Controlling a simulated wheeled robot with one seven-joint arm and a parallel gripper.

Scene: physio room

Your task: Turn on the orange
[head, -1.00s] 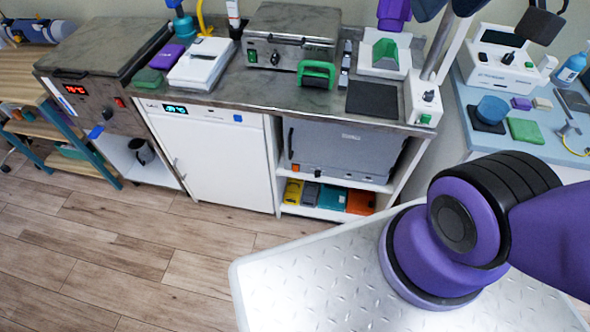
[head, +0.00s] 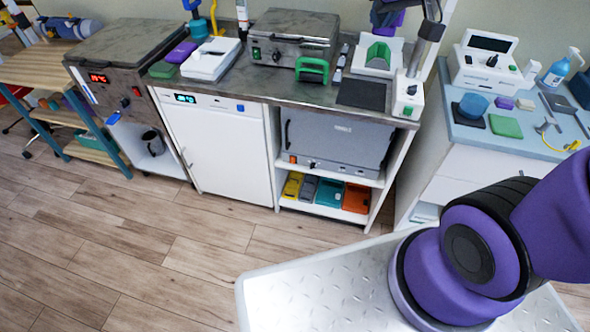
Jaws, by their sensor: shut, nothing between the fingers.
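A small orange switch or button (head: 293,159) shows at the lower left of the front of a grey cabinet-like appliance (head: 338,143) under the steel counter. An orange box (head: 356,197) sits at the right end of the shelf below it. Which of these is the task's orange thing, I cannot tell. Dark parts at the top edge appear to be my gripper (head: 388,14), only partly in view and cut off by the frame. It is shut and holds nothing visible. It appears well above and apart from both orange things.
The steel counter (head: 320,88) carries a grey lidded device (head: 288,38), a green-handled item (head: 312,69) and a white unit with a pole (head: 408,98). A white fridge (head: 218,150) stands left of the grey appliance. Wooden floor (head: 190,250) lies clear in front.

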